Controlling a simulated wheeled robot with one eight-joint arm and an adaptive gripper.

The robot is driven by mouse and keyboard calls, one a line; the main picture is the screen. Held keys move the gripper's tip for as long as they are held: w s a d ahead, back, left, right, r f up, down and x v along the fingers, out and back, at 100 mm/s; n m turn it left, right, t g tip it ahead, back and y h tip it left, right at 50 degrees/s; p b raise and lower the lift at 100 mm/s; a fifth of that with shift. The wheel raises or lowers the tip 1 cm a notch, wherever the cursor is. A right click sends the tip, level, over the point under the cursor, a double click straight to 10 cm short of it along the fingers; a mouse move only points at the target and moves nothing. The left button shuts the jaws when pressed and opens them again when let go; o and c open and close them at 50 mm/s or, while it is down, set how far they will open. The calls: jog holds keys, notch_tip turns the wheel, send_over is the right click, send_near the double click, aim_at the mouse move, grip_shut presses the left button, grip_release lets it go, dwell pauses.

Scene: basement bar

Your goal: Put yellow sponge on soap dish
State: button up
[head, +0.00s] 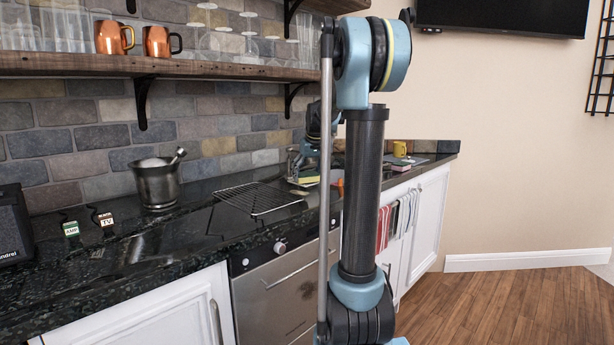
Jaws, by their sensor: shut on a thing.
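My gripper (303,165) is small in the head view, low over the far part of the dark counter and partly hidden by my own arm. It is shut on the yellow sponge (303,180), which shows as a thin yellow strip just below the fingers. A small tan, flat piece (299,193) lies on the counter just in front of the sponge; it may be the soap dish, but it is too small to be sure. I cannot tell whether the sponge touches anything below it.
A metal mortar with pestle (158,184) stands farther left. A wooden shelf (180,67) with copper mugs hangs above. Wood floor (500,305) is open at right.

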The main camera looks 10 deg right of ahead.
jog(key=shift+f, duration=0.35)
jog(key=o, duration=0.8)
jog(key=shift+c, duration=0.2)
